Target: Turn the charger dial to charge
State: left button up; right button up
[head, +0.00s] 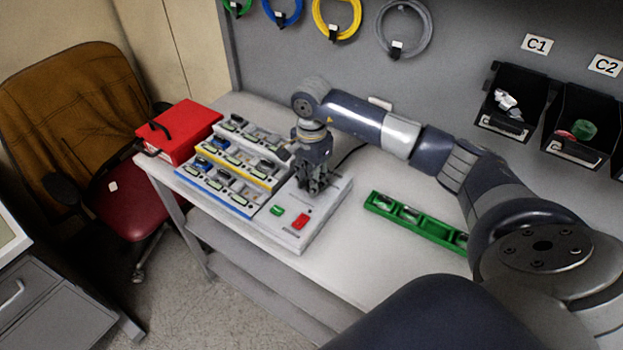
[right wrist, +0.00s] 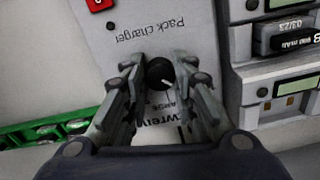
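The pack charger (head: 292,232) is a pale box with a green and a red button at its front, standing on the white bench. Its dial (right wrist: 160,73) is a round black knob with a white pointer mark, which points to the lower right in the right wrist view. My right gripper (head: 318,188) is over the charger, pointing down. In the right wrist view its fingers (right wrist: 159,70) are on either side of the dial, apart, with narrow gaps to the knob. The fingers partly cover the printing around the dial. My left gripper is not in view.
Tiered racks with battery packs (head: 232,165) stand left of the charger, with a red case (head: 180,130) behind them. A green tray (head: 415,220) lies to the right. Black bins (head: 515,100) and coiled cables (head: 404,28) hang on the back wall. The bench front right is clear.

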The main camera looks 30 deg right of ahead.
dwell(0.3)
jog(key=m+b, duration=0.2)
jog(key=m, duration=0.1)
jog(key=shift+f+b, duration=0.1)
jog(key=shift+b, duration=0.25)
jog(key=m+b, duration=0.1)
jog(key=m, duration=0.2)
jog(key=shift+m+b, duration=0.7)
jog(key=shift+m, duration=0.6)
jog(key=shift+r, duration=0.2)
jog(key=o, duration=1.1)
